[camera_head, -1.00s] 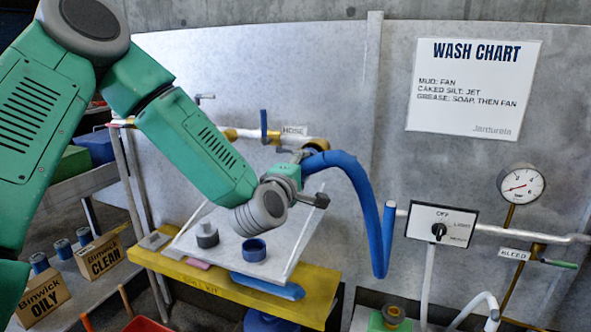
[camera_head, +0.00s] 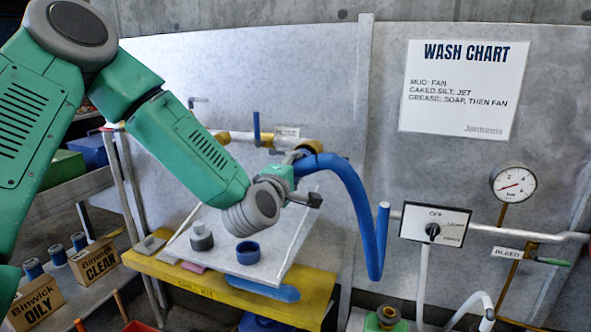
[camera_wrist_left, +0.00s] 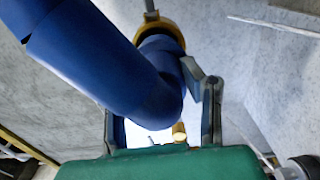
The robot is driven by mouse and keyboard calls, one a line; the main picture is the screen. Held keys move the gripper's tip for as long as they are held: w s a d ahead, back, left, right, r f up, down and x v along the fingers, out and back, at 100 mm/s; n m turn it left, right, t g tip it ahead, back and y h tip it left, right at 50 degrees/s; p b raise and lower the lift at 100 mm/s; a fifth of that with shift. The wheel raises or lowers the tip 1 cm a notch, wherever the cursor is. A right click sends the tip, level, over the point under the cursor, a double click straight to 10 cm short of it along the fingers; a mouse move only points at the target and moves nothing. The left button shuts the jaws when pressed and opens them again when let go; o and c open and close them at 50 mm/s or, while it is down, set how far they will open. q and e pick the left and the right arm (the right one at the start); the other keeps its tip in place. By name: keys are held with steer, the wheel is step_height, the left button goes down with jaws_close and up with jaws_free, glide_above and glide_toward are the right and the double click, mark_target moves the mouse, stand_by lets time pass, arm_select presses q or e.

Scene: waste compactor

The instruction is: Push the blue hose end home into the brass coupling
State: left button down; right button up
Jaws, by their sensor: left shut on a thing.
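The blue hose (camera_head: 345,172) arches from my left gripper to the right and hangs in a loop by the wall. My left gripper (camera_head: 300,175) is shut on the hose near its end, close to the wall pipe. In the left wrist view the gripper (camera_wrist_left: 160,105) has a finger on each side of the blue hose (camera_wrist_left: 95,60). The brass coupling (camera_head: 310,147) is just behind the gripper. In the wrist view the coupling (camera_wrist_left: 177,29) shows as a ring at the hose end. How deep the end sits in it cannot be told. My right gripper is not in view.
A sloping white board (camera_head: 222,252) with a grey ring and a blue ring (camera_head: 248,253) lies below the gripper on a yellow bench (camera_head: 215,290). A switch box (camera_head: 435,224) and a pressure gauge (camera_head: 514,183) are on the wall at right. Binwick boxes stand at lower left.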

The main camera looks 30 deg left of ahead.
arm_select(q)
steer(key=shift+s+a, duration=0.1)
steer(key=shift+a, duration=0.25)
steer(key=shift+a+f, duration=0.25)
steer(key=shift+a, duration=0.45)
steer(key=shift+d+r, duration=0.25)
steer(key=shift+d, duration=0.6)
steer(key=shift+w+d+r+n, duration=0.1)
steer(key=shift+d+n, duration=0.05)
steer(key=shift+d, duration=0.2)
steer(key=shift+w+d+r+n, duration=0.1)
steer(key=shift+d+n, duration=0.05)
steer(key=shift+d, duration=0.2)
steer(key=shift+a+f, duration=0.2)
steer(key=shift+a, duration=0.45)
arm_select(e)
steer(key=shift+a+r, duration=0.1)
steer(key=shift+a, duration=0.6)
arm_select(q)
steer(key=shift+w+d+r, duration=0.1)
steer(key=shift+d+r, duration=0.2)
steer(key=shift+d, duration=0.6)
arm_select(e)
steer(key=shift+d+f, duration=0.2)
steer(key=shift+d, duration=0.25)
arm_select(q)
steer(key=shift+a, duration=0.2)
